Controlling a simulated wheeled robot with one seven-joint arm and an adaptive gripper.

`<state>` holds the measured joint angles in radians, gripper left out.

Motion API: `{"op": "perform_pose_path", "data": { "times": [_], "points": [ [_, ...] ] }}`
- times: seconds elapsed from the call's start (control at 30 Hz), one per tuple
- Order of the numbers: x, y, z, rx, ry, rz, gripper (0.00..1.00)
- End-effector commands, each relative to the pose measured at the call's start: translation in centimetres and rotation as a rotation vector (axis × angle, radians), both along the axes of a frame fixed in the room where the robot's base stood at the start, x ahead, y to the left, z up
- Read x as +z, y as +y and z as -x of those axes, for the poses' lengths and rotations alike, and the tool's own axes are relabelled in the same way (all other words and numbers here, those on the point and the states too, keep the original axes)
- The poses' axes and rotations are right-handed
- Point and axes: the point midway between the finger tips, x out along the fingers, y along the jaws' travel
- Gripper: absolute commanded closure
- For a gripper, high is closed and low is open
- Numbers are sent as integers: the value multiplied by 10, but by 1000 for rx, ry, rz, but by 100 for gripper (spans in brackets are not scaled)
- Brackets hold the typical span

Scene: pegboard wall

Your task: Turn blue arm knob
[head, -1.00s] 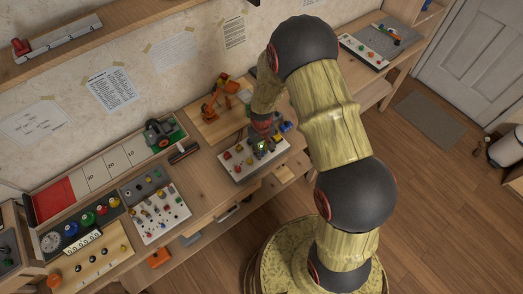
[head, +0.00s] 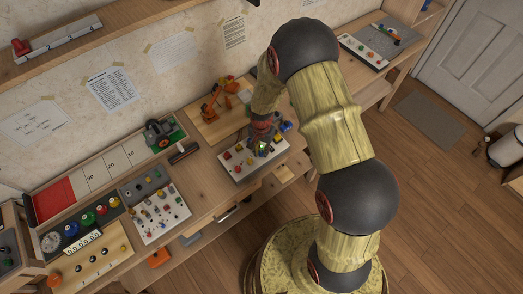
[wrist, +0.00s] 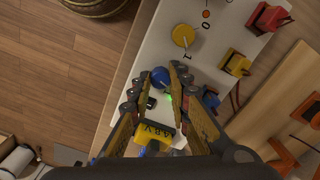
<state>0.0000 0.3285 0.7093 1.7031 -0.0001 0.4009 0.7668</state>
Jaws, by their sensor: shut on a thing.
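The blue knob (wrist: 160,76) sits on a white control panel (wrist: 206,62) in the wrist view. My gripper (wrist: 161,70) has one finger on each side of the knob and is shut on it. In the head view my gripper (head: 262,146) is down over the panel (head: 244,174), and it hides the blue knob there.
A yellow knob (wrist: 184,36) with a printed scale stands near the blue knob. A red part (wrist: 268,18) and a yellow part (wrist: 235,64) are on the panel's right side. An orange toy robot arm (head: 213,104) stands behind the panel. Wooden floor is clear in front.

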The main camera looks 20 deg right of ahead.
Motion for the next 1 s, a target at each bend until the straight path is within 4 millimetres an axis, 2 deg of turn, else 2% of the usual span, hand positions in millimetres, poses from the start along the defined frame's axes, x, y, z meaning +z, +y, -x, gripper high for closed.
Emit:
{"op": "perform_pose_path", "data": {
  "times": [0.2,0.5,1.0],
  "points": [
    [0,1,0,-194,-1,-1,100],
    [0,1,-1,-394,-1,-1,100],
    [0,1,-1,-505,-2,0,100]
  ]
}}
